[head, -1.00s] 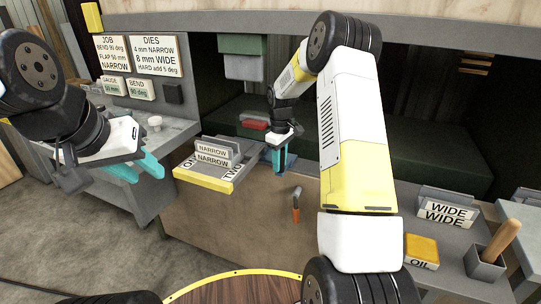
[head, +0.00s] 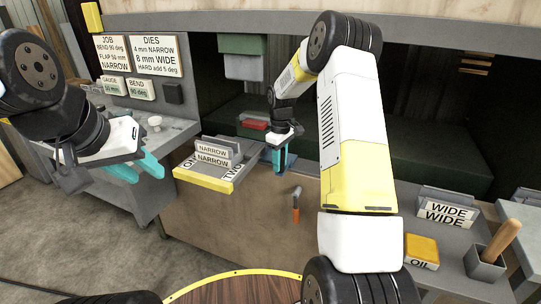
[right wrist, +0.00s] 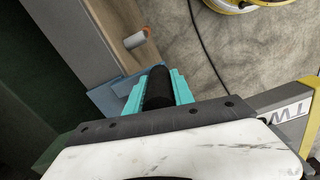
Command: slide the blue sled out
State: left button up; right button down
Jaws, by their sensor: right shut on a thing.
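The blue sled (right wrist: 104,98) shows in the right wrist view as a flat blue piece at the edge of the bench front. In the head view only a bit of it (head: 266,156) shows beside my right gripper. My right gripper (head: 280,163) points down there. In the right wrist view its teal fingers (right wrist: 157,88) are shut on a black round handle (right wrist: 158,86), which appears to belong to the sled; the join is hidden. My left gripper (head: 137,168) is open and empty above the floor at the left, with its fingers apart.
A yellow-edged tray (head: 204,180) with NARROW dies (head: 212,159) stands just left of my right gripper. WIDE dies (head: 446,211), a yellow OIL block (head: 421,250) and a holder with a wooden handle (head: 507,238) lie right.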

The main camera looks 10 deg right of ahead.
jog(key=s+d, duration=0.8)
jog(key=d, duration=0.5)
jog(key=s+d, duration=0.9)
jog(key=d, duration=0.3)
jog(key=shift+s+d, duration=0.2)
jog(key=shift+d, duration=0.2)
jog(key=c, duration=1.1)
grip_release()
notch_tip(320, 180, up, 8)
jog(key=shift+f, duration=0.1)
